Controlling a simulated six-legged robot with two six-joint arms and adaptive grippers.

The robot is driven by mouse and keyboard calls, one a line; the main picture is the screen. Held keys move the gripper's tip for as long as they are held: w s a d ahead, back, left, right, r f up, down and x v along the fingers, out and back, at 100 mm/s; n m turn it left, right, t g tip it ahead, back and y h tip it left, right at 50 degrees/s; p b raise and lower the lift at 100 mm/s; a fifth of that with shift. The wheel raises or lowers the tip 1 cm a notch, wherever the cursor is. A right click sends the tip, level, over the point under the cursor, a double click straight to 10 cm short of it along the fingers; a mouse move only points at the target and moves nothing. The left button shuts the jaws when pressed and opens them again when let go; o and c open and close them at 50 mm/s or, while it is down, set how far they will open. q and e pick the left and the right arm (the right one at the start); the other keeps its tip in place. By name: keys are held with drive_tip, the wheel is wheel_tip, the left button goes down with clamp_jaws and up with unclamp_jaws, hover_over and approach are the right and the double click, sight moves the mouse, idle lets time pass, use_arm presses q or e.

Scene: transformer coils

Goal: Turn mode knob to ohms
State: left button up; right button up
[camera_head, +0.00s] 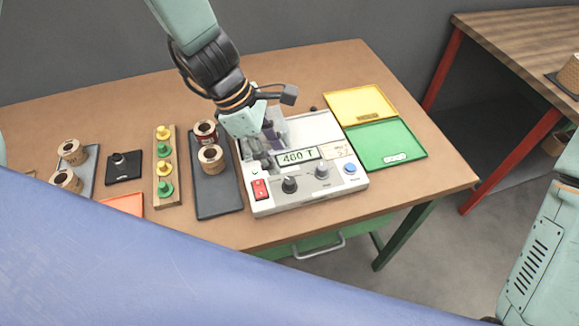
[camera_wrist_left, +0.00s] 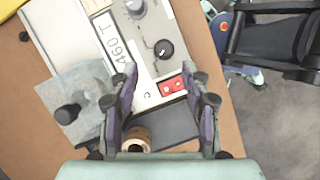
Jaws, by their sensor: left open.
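A white tester (camera_head: 309,195) stands on the table, its display (camera_head: 297,156) reading "460 T". Two dark knobs are on its front panel: a left knob (camera_head: 290,184) beside the red switch (camera_head: 260,189), and a right knob (camera_head: 322,170). I cannot read which is the mode knob. The left wrist view shows the knob near the switch (camera_wrist_left: 163,48) and the other knob (camera_wrist_left: 135,7) at the top edge. My left gripper (camera_head: 266,148) is open above the tester's left part, apart from both knobs; its fingers (camera_wrist_left: 162,82) flank the red switch in the wrist view. My right gripper is not in view.
Left of the tester is a dark tray (camera_head: 218,204) with two coils, then a wooden rack (camera_head: 168,190) with yellow and green pegs. Yellow (camera_head: 345,101) and green (camera_head: 390,140) trays lie right of it. A blue button (camera_head: 350,168) is near the right knob.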

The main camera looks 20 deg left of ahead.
sight(289, 179)
use_arm(q)
drive_tip(key=b+x, duration=0.1)
drive_tip(key=x, duration=0.1)
drive_tip(key=b+x, duration=0.1)
drive_tip(key=x, duration=0.1)
drive_tip(key=b+x, duration=0.1)
drive_tip(key=x, duration=0.2)
drive_tip(key=shift+s+a, duration=0.1)
drive_tip(key=shift+s, duration=0.3)
drive_tip(key=shift+w+d+f, duration=0.15)
drive_tip(key=shift+d+f, duration=0.1)
drive_tip(key=shift+f, duration=0.05)
drive_tip(key=shift+r, duration=0.15)
drive_tip(key=shift+c, duration=0.2)
drive_tip(key=c, duration=0.5)
clamp_jaws()
